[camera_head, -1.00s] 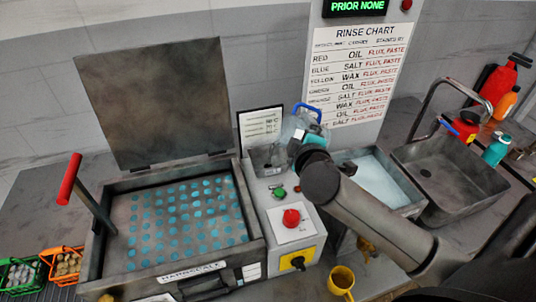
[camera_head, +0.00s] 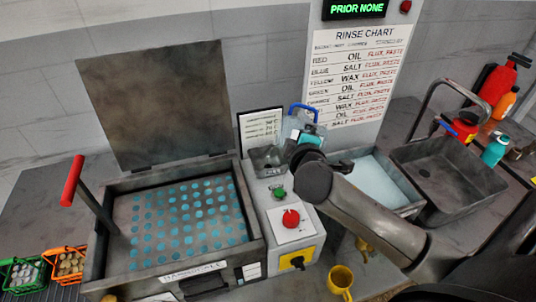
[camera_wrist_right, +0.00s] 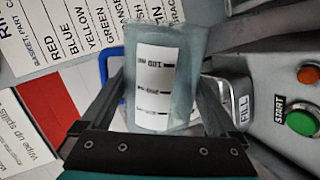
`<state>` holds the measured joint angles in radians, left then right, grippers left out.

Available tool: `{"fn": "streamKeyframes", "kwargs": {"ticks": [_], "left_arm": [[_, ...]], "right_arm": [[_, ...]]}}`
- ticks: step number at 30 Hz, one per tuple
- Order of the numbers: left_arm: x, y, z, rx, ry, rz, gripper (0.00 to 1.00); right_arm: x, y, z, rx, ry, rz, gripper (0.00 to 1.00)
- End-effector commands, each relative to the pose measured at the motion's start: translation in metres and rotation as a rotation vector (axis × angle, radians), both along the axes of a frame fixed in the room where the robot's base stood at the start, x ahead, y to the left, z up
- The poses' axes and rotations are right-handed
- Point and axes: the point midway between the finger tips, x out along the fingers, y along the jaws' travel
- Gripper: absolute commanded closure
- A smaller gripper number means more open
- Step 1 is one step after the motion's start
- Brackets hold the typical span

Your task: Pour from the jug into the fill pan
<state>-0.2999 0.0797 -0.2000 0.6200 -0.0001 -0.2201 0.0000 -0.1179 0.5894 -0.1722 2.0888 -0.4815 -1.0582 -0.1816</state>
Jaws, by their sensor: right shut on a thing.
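The jug (camera_head: 304,129) is clear bluish with a blue handle. It stands out just right of the fill pan and looks about upright in the head view. My right gripper (camera_head: 305,152) is shut on it. The right wrist view shows the jug (camera_wrist_right: 165,75) between both fingers, with a white graduated scale facing the camera. Its liquid level is hard to tell. The fill pan (camera_head: 267,170) is a small grey metal pan on the control box, partly hidden behind the jug in the wrist view, near a FILL label (camera_wrist_right: 243,108). My left gripper is out of view.
A control box (camera_head: 300,240) has a green button (camera_head: 279,193) and a red button (camera_head: 291,218). Left is an open-lidded chamber (camera_head: 258,245) with a red-handled lever (camera_head: 72,182). Right are a basin of pale liquid (camera_head: 375,180) and a sink (camera_head: 445,180). A yellow mug (camera_head: 341,279) stands in front.

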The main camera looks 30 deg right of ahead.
Motion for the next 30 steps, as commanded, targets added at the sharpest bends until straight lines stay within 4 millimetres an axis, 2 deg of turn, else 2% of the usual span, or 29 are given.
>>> {"fn": "streamKeyframes", "kwargs": {"ticks": [13,16,19,21,25,30], "left_arm": [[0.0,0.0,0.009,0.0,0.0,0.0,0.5],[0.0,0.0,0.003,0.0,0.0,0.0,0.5],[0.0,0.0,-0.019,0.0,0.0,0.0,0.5],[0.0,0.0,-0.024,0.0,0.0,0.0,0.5],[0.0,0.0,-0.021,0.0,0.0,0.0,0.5],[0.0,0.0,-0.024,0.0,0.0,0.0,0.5]], "right_arm": [[0.002,0.002,0.004,-0.035,0.021,0.0,0.72],[0.001,0.001,0.0,-0.025,0.013,0.0,0.72],[-0.005,-0.006,-0.011,0.047,-0.033,0.0,0.72],[-0.006,-0.007,-0.018,0.161,-0.103,-0.003,0.72],[-0.005,-0.008,-0.011,0.226,-0.155,0.0,0.72],[-0.005,-0.009,-0.012,0.29,-0.195,-0.001,0.72]]}}
